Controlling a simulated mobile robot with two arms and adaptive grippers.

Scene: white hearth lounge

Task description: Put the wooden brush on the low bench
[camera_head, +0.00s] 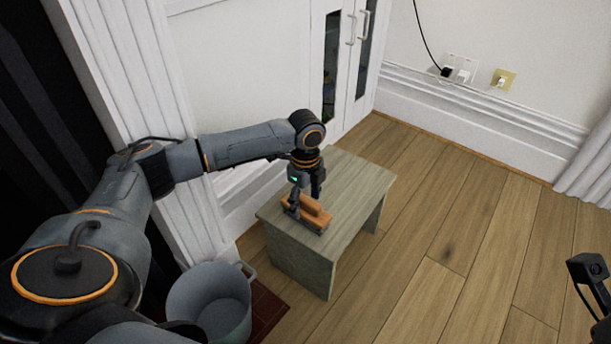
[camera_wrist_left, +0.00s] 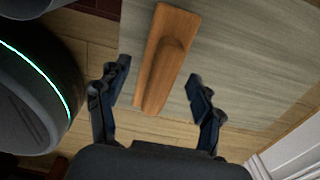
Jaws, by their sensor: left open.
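The wooden brush (camera_head: 314,213), an orange-brown block with a raised grip, appears to lie on the low bench (camera_head: 352,185) near its front edge. The bench is grey-green wood. In the left wrist view the brush (camera_wrist_left: 166,60) lies lengthwise over the bench top (camera_wrist_left: 245,65). My left gripper (camera_head: 303,200) is just above the brush, pointing down. Its open fingers (camera_wrist_left: 158,72) stand on either side of the brush, with gaps visible. A dark part of my right gripper (camera_head: 588,275) shows at the right edge; its fingers cannot be made out clearly.
A grey bucket (camera_head: 210,300) with handles stands on the floor left of the bench. White cabinet doors (camera_head: 345,65) and a wall are behind the bench. The wooden floor (camera_head: 440,240) to the right is clear.

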